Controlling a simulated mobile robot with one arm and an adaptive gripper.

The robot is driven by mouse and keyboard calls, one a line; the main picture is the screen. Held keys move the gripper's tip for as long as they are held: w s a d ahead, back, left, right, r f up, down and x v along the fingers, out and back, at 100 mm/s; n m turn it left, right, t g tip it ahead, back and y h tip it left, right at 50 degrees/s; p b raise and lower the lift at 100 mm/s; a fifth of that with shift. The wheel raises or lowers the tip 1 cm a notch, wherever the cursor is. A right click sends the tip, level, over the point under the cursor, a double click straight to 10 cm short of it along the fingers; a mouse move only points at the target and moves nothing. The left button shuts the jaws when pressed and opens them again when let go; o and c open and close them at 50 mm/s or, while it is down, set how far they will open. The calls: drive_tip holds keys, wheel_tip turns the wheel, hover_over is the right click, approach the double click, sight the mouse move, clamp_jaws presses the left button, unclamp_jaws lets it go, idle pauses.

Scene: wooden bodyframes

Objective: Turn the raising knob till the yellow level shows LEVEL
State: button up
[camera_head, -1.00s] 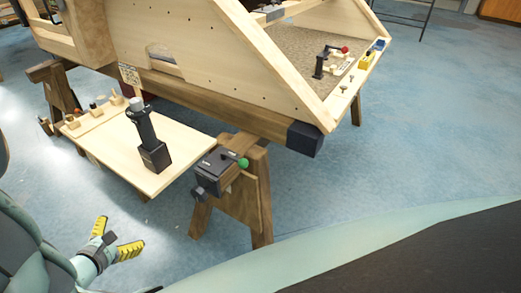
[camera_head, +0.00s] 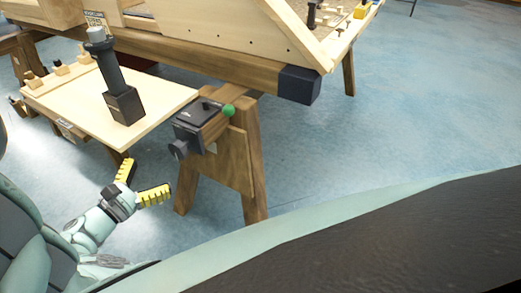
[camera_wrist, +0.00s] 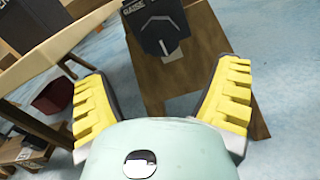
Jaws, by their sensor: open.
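The raising knob (camera_head: 180,149) is a dark round knob on the front of a black box (camera_head: 196,123) on the wooden trestle. In the wrist view the knob (camera_wrist: 161,36) shows a pale pointer, under a white label on the box. My gripper (camera_head: 149,175) has yellow ridged fingers and is open and empty, below and left of the knob. In the wrist view the knob lies ahead, beyond the open fingers (camera_wrist: 165,75), not between them. The yellow level (camera_head: 362,11) is partly cut off at the top edge; its reading cannot be made out.
A green ball handle (camera_head: 229,110) sticks out right of the box. A pale board (camera_head: 165,98) with a black upright handle (camera_head: 122,100) stands left of it, above my gripper. The trestle (camera_head: 245,165) carries the wooden frame. Blue floor at the right is clear.

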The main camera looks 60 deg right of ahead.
sight(176, 153)
drive_tip(key=d+b, duration=0.1)
drive_tip(key=d, duration=0.5)
drive_tip(key=d+b, duration=0.1)
drive_tip(key=d, duration=0.3)
drive_tip(key=shift+w+d+b, duration=0.1)
drive_tip(key=shift+w+b, duration=0.2)
drive_tip(key=shift+c, duration=0.4)
drive_tip(key=shift+w, duration=0.1)
drive_tip(key=c, duration=1.1)
